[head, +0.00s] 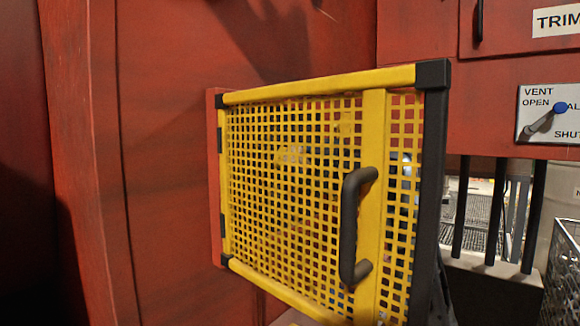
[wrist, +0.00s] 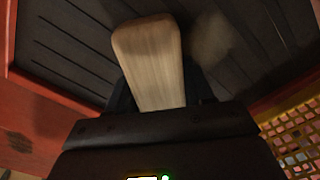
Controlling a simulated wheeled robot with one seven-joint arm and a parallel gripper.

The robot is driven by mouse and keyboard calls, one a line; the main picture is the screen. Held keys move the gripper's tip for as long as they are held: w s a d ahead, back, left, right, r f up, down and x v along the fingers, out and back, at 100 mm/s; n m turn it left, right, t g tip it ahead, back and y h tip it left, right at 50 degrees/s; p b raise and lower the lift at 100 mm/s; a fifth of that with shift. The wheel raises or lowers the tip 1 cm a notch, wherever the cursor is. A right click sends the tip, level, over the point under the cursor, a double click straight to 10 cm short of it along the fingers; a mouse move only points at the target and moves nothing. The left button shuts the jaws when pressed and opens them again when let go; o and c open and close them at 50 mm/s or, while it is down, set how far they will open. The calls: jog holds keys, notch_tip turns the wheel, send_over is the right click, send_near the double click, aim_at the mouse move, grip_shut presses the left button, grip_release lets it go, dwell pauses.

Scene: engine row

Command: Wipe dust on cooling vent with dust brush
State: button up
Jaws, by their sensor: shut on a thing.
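My gripper (wrist: 157,96) is shut on the pale wooden handle of the dust brush (wrist: 148,50) in the wrist view. The brush's bristles are not visible. Beyond it is the dark slatted cooling vent (wrist: 75,40), set in a red frame. A blurred grey-brown dust patch (wrist: 209,38) shows just right of the brush, in front of the slats. I cannot tell whether the brush touches the vent. In the head view, the yellow mesh guard door (head: 374,200) with a black handle (head: 350,225) stands swung out and hides the vent, my gripper and the brush.
The yellow mesh also shows at the right edge of the wrist view (wrist: 295,140), close beside my gripper. A vent lever plate (head: 535,110) is on the red wall at right. Below it are dark bars (head: 497,210) and a wire basket (head: 562,270).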

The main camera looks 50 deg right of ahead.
jog(key=shift+d+r, duration=0.9)
jog(key=shift+d, duration=2.3)
jog(key=a, duration=1.1)
jog(key=shift+a, duration=0.35)
jog(key=shift+f, duration=0.1)
jog(key=s, duration=0.6)
jog(key=shift+d, duration=0.2)
jog(key=shift+s, duration=0.2)
